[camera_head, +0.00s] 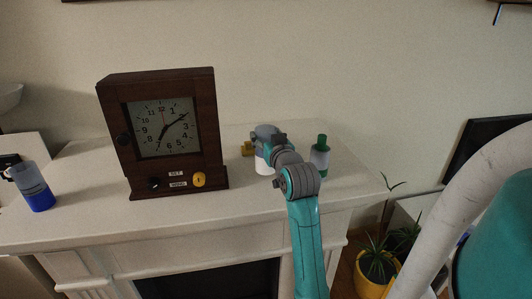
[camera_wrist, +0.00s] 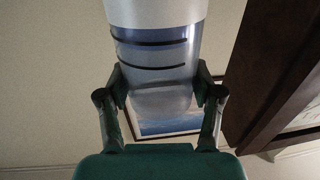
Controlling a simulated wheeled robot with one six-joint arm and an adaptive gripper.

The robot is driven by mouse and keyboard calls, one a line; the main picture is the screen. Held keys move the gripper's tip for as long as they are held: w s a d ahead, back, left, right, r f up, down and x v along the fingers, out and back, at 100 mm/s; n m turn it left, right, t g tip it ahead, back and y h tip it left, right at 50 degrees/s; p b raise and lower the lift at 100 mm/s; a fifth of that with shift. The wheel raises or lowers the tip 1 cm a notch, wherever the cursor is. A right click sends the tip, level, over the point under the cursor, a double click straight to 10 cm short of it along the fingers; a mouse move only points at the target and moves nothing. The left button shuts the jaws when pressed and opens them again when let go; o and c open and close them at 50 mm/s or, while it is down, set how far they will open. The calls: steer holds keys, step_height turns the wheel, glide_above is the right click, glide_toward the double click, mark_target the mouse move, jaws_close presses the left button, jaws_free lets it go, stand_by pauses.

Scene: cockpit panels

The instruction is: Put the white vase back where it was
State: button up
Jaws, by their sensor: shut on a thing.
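The white vase (camera_head: 263,167) is at the right part of the white mantel, behind the end of my arm. Only its white lower part shows clearly in the head view; whether it touches the mantel I cannot tell. In the wrist view the vase (camera_wrist: 155,14) has a white part at the top of the picture and a translucent grey-blue part with black rings. My gripper (camera_wrist: 160,90) is shut on the translucent part, one finger on each side. In the head view my gripper (camera_head: 266,140) is partly hidden by my wrist.
A dark wooden clock (camera_head: 162,130) stands left of the vase. A green-and-grey vessel (camera_head: 319,158) stands close on the right. A blue vessel (camera_head: 38,190) is far left. The mantel front (camera_head: 245,205) is bare.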

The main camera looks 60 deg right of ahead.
steer(key=shift+f, duration=2.15)
steer(key=shift+f, duration=0.15)
steer(key=o, duration=1.7)
steer(key=shift+c, duration=0.2)
